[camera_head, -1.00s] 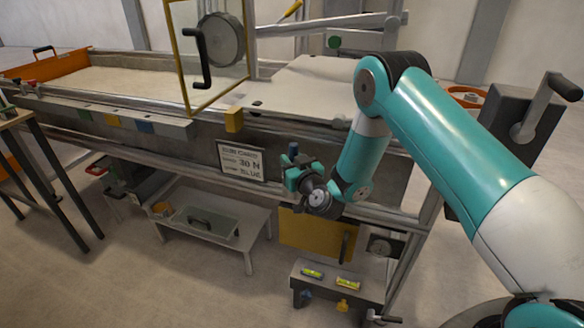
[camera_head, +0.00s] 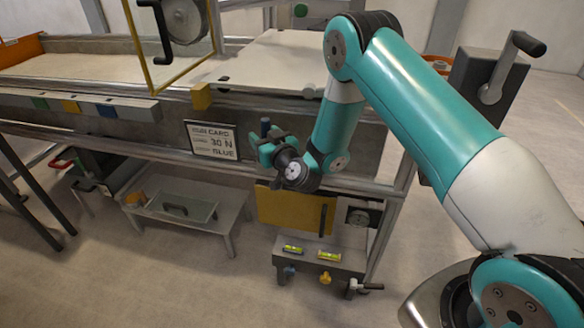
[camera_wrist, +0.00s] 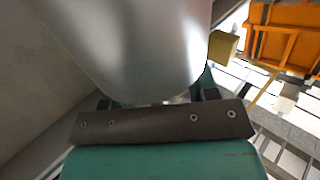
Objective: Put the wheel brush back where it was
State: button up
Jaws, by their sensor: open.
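I cannot make out the wheel brush in either view. My gripper (camera_head: 264,138) is in the head view, at the end of the teal and white arm. It hangs in front of the sandbed's front side, just right of the sign card (camera_head: 212,140) and above the yellow panel (camera_head: 283,207). Its fingers are small and partly hidden by the wrist; I see nothing held in it. The wrist view is mostly filled by a silver rounded body and a dark bolted plate on a teal part, with no fingertips visible.
A low grey bench (camera_head: 233,222) with a handled plate stands at the lower left. The yellow-framed window (camera_head: 131,33) rises above the bed. The front floor is clear.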

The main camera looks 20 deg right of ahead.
jog(key=s+f+b, duration=0.1)
jog(key=b, duration=0.2)
jog(key=shift+s+d, duration=0.1)
jog(key=shift+s, duration=0.05)
jog(key=s+d+r+p, duration=0.2)
jog(key=s+d, duration=0.1)
jog(key=s, duration=1.2)
jog(key=s+a+r+n+g+y, duration=0.1)
jog(key=s+a+r+g+y, duration=0.2)
jog(key=s+a+r+g, duration=0.55)
jog(key=s+r+n+g, duration=0.2)
jog(key=s+r+g, duration=0.1)
jog(key=s, duration=0.4)
jog(key=s+d+r+n+g+h, duration=0.1)
jog(key=s+r+n+g, duration=0.1)
jog(key=s+g, duration=0.4)
jog(key=shift+s+d+r+h, duration=0.15)
jog(key=shift+s+r+h, duration=0.25)
jog(key=shift+s, duration=0.5)
